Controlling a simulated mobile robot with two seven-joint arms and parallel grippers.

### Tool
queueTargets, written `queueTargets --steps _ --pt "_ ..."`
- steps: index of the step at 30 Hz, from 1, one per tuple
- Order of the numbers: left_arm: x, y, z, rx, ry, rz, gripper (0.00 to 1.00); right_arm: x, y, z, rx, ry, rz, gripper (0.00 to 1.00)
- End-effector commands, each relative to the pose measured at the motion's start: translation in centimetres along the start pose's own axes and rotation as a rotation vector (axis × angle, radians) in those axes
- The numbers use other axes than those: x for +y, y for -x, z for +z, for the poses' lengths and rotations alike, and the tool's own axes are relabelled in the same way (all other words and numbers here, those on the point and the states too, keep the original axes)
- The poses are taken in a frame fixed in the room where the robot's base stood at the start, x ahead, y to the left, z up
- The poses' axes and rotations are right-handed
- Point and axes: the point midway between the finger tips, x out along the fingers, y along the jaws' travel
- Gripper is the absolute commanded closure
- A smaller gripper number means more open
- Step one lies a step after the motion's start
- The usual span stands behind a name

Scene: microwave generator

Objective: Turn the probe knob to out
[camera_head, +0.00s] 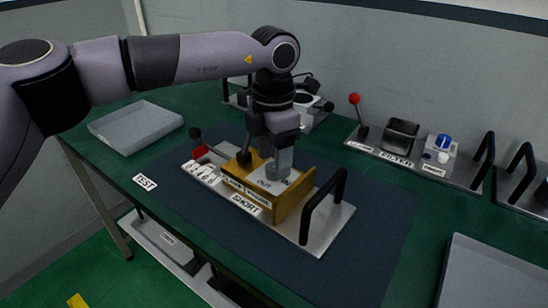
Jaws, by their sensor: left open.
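The yellow module (288,205) stands on a metal plate on the dark mat. Its top panel (266,184) carries the labels OUT and IN. My left gripper (268,160) points down over this panel, with its fingers at the back of the panel, close to the labels. It is open. The probe knob is not clearly seen; the gripper covers the spot between and behind the labels, and I cannot tell whether the fingers touch a knob. My right gripper is not in view.
A black handle (323,205) rises at the module's right. An empty grey tray (136,126) lies at left. The filter unit (398,158) stands at back right. The mat's front right is clear.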

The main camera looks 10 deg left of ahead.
Motion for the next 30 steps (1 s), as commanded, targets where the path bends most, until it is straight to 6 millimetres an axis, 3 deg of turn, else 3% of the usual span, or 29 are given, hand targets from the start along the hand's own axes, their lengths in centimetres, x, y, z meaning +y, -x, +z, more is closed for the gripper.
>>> queueTargets --steps 5,13,18,30 --pt "0.0 -1.4 0.0 0.000 -0.001 0.000 0.39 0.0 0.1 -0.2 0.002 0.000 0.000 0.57" --pt "0.0 -1.6 0.0 -0.001 -0.001 0.000 0.39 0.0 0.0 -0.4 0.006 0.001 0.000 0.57" --pt "0.0 -1.6 0.0 -0.001 -0.001 0.000 0.94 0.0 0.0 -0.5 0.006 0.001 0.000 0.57" --pt "0.0 -1.6 0.0 0.000 -0.055 -0.001 0.95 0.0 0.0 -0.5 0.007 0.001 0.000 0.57"
